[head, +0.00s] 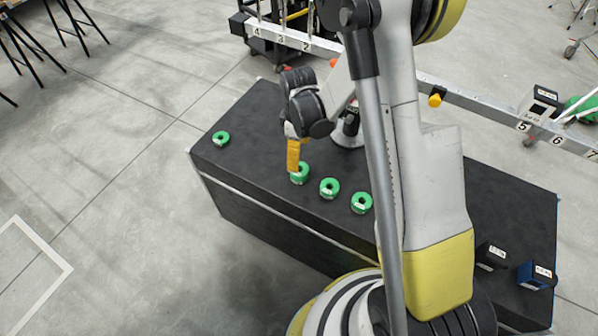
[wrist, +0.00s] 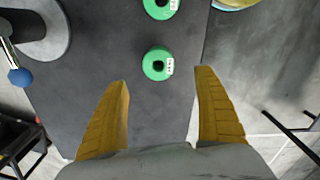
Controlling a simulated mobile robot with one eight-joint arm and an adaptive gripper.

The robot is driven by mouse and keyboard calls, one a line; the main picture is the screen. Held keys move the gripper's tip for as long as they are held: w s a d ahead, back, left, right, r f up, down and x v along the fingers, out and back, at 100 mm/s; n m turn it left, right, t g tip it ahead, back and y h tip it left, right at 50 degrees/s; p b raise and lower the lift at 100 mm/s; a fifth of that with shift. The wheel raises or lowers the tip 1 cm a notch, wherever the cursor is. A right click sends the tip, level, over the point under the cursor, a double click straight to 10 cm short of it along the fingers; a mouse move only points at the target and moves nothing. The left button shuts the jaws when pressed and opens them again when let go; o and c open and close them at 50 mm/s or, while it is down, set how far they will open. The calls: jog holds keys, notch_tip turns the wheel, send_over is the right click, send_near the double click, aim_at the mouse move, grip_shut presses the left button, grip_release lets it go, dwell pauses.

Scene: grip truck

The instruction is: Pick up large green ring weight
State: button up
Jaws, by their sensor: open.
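Several green ring weights stand on the black case. One ring (head: 302,175) is right at my gripper (head: 294,167), its top partly covered by the yellow fingers. Two similar rings, a middle one (head: 329,188) and a right one (head: 361,204), lie in a row to its right. A fourth ring (head: 221,138) sits alone near the far left corner. In the wrist view my gripper (wrist: 160,75) is open, with one green ring (wrist: 157,63) just beyond the fingertips and another (wrist: 161,5) at the top edge.
The black case (head: 255,115) has bare room on its left part. A grey round base (head: 347,135) stands behind the rings. Dark blocks, one black (head: 491,256) and one blue (head: 537,275), sit at the right end. A numbered rail (head: 470,101) runs behind the case.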

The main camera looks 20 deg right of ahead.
aim_at(300, 173)
jog(key=f+b, duration=0.2)
jog(key=f, duration=0.2)
jog(key=f+b, duration=0.2)
jog(key=f, duration=0.3)
jog(key=shift+d+f+b, duration=0.2)
jog(key=shift+f+b, duration=0.1)
jog(key=shift+r, duration=0.1)
jog(key=shift+c, duration=0.2)
jog(key=c, duration=1.5)
